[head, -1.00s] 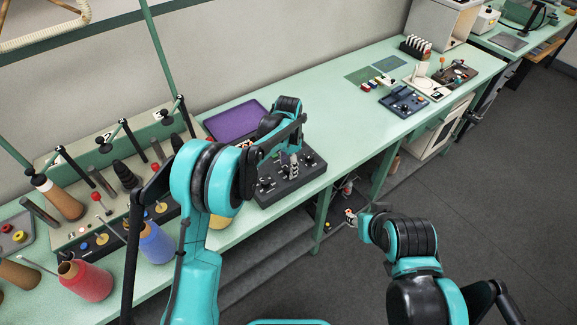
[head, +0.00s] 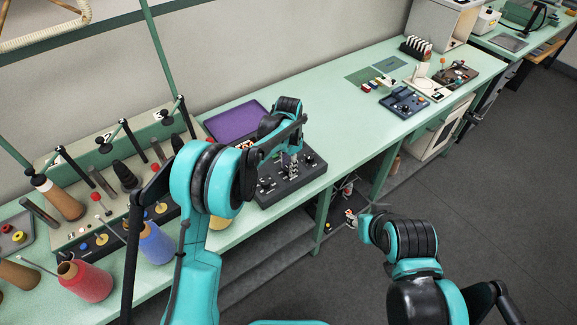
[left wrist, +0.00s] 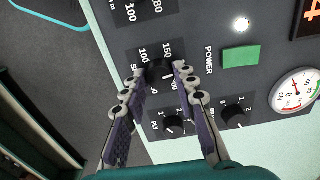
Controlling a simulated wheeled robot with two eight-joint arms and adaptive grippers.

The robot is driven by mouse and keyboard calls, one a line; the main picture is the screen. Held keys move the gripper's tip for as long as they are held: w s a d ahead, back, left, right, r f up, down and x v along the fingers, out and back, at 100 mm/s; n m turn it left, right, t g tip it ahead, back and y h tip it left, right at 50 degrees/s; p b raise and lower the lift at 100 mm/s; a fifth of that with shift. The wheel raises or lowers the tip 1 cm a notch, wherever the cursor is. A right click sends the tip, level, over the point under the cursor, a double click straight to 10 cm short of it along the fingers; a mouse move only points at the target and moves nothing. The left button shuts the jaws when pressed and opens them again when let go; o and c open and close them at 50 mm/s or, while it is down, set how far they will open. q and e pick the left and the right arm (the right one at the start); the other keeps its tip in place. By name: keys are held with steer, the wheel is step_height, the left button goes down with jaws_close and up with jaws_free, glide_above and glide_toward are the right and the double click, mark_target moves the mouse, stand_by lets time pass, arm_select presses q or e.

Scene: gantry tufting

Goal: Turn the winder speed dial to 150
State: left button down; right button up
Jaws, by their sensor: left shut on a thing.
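The dark control box (head: 312,170) stands on the bench near its front edge. My left gripper (head: 291,166) points down at its panel. In the left wrist view, my left gripper (left wrist: 160,72) is shut on a black dial (left wrist: 157,68) with its fingertips on either side. Printed marks 100 and 150 and a partly covered number surround the dial; its name is mostly hidden behind a finger. I cannot make out where its pointer stands. My right gripper (head: 366,224) is off the bench over the floor, too small to read.
In the left wrist view, other black knobs (left wrist: 236,113), a green POWER button (left wrist: 241,57) and a round gauge (left wrist: 295,91) sit close by. A purple tray (head: 232,121) lies behind the box. Thread cones (head: 84,280) stand to the left. The bench right of the box is clear.

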arm_select(q)
steer(key=n+b, duration=0.1)
steer(key=n, duration=0.9)
steer(key=shift+n, duration=0.4)
stand_by(0.4)
steer(key=c, duration=1.2)
jaws_free()
step_height(320, 180, up, 12)
steer(key=shift+a, duration=0.1)
